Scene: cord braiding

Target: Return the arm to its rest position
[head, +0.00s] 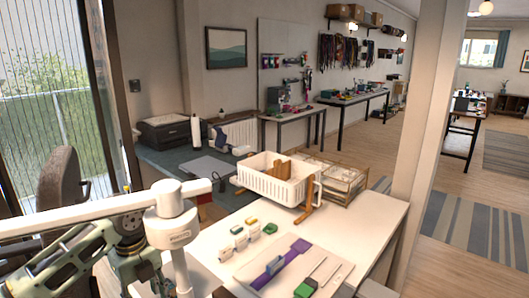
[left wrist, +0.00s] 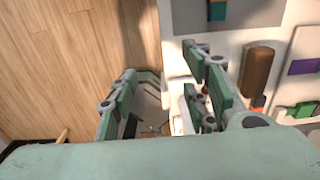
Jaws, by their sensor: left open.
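My left arm comes in from the left in the head view. Its white link ends in a joint (head: 172,213) near the left edge of the white table (head: 380,215). Its sage-green parts hang at the lower left. In the left wrist view my left gripper (left wrist: 161,62) has its green fingers spread apart with nothing held between them. It hangs above the boundary between the wood floor (left wrist: 60,60) and a pale surface with small items. A brown cylinder (left wrist: 258,72) lies to the right of the fingers, apart from them. My right gripper is not in view.
A white basket (head: 270,187) stands at the table's back, beside a rack (head: 340,178). A purple strip (head: 272,268), small green and yellow blocks (head: 240,238) and a green item (head: 304,289) lie nearer. A chair (head: 60,185) stands at left. A pillar (head: 420,110) rises at right.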

